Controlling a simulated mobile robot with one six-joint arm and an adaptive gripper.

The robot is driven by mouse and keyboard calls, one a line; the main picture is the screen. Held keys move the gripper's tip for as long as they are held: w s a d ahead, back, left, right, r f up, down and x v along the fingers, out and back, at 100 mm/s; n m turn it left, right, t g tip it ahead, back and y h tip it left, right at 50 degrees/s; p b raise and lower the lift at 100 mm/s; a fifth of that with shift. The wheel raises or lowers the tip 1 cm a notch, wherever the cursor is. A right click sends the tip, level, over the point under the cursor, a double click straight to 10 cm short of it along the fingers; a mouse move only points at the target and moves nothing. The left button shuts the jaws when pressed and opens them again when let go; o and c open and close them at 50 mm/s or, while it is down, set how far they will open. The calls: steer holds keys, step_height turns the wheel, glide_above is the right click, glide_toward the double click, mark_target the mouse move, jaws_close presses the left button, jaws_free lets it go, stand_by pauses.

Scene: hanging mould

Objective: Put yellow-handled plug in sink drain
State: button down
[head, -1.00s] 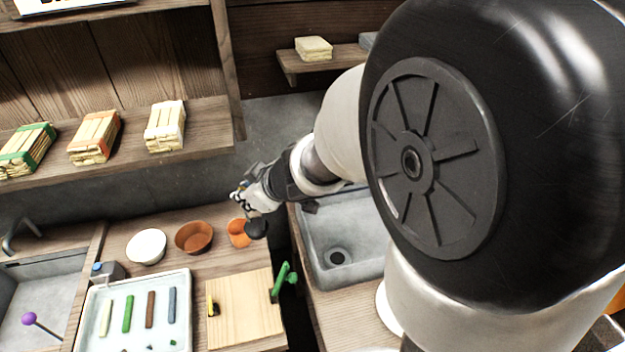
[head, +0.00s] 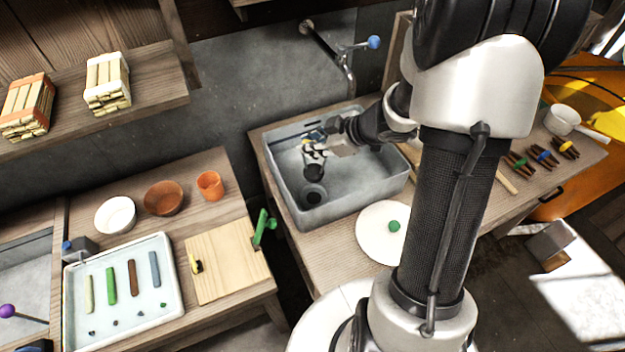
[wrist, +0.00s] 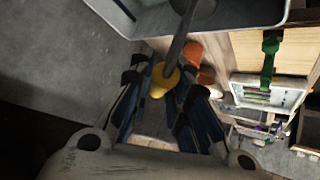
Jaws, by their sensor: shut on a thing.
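My gripper (head: 316,152) is shut on the plug, above the grey sink (head: 284,190). The plug's black stopper (head: 314,172) hangs below the fingers, inside the outline of the basin. In the wrist view, the plug's yellow handle (wrist: 162,80) sits between the fingertips and a grey stem runs up the picture from it. The dark round drain (head: 313,196) shows in the basin floor, just below the stopper in the head view. The stopper appears apart from the drain; its exact height is hard to tell.
A tap (head: 345,75) with a blue knob stands behind the sink. A white round lid (head: 372,232) with a green knob lies right of the sink's front. An orange cup (head: 210,185), bowls and a tray (head: 178,300) are on the left bench.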

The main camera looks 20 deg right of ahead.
mark_target(317, 172)
step_height(317, 172, down, 11)
steer(key=b, duration=0.5)
steer(key=shift+f, duration=0.2)
steer(key=c, duration=1.5)
jaws_free()
steer(key=shift+f, duration=0.1)
